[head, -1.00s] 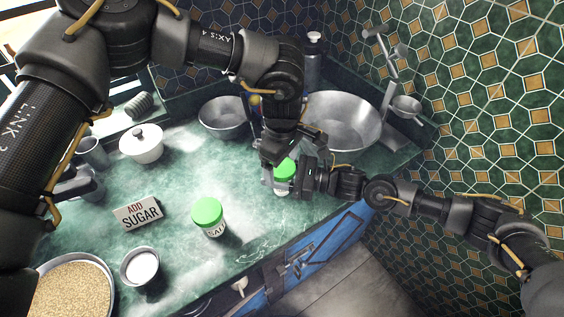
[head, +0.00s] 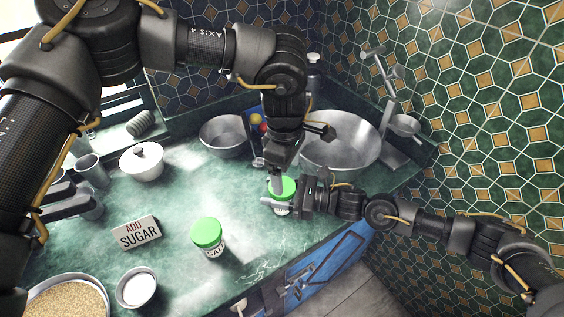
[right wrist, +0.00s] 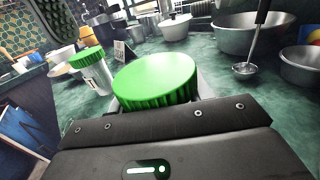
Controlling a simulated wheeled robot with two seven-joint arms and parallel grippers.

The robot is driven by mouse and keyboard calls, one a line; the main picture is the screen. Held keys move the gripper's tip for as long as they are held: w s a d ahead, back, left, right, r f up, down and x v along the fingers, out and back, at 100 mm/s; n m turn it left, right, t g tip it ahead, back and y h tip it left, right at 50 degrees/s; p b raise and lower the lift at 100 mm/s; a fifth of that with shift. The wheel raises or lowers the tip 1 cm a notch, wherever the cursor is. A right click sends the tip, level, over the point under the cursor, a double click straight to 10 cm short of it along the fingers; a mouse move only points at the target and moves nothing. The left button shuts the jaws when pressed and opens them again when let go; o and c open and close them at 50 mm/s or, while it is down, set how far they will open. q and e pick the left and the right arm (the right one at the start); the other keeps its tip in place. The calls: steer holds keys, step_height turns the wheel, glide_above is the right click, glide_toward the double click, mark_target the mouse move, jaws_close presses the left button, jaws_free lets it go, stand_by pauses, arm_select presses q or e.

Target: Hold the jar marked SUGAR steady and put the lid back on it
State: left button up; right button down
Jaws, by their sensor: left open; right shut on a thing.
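A jar with a green lid (head: 283,187) stands on the green counter near its front edge; its label is mostly hidden, so I cannot read it. My right gripper (head: 296,197) is shut on this jar from the right. In the right wrist view the green lid (right wrist: 155,80) sits on top of the jar, level as far as I can see. My left gripper (head: 277,172) is open just above and behind the lid, pointing down; I cannot tell if a finger touches it. A second green-lidded jar (head: 208,237), marked SALT, stands upright to the left.
A sign (head: 136,232) reads ADD SUGAR. A small cup of white stuff (head: 137,288) and a pan of grain (head: 68,297) are at the front left. A white lidded pot (head: 142,162), a metal bowl (head: 224,136) and a large basin (head: 341,140) stand farther back.

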mark_target(282, 199)
arm_select(q)
steer(key=n, duration=0.4)
steer(key=shift+r+n, duration=0.4)
steer(key=n, duration=0.5)
steer(key=shift+d+r, duration=0.1)
steer(key=shift+r, duration=0.2)
steer(key=n, duration=0.7)
steer(key=shift+r+n, duration=0.4)
steer(key=n, duration=0.7)
steer(key=shift+w+a+r+n, duration=0.15)
steer(key=shift+a+r+n, duration=0.15)
steer(key=shift+a+r, duration=0.05)
steer(key=n, duration=0.4)
steer(key=shift+a, duration=0.15)
steer(key=n, duration=0.4)
steer(key=shift+a+n, duration=0.15)
steer(key=shift+n, duration=0.25)
steer(key=shift+f, duration=3.95)
steer(key=shift+c, duration=0.3)
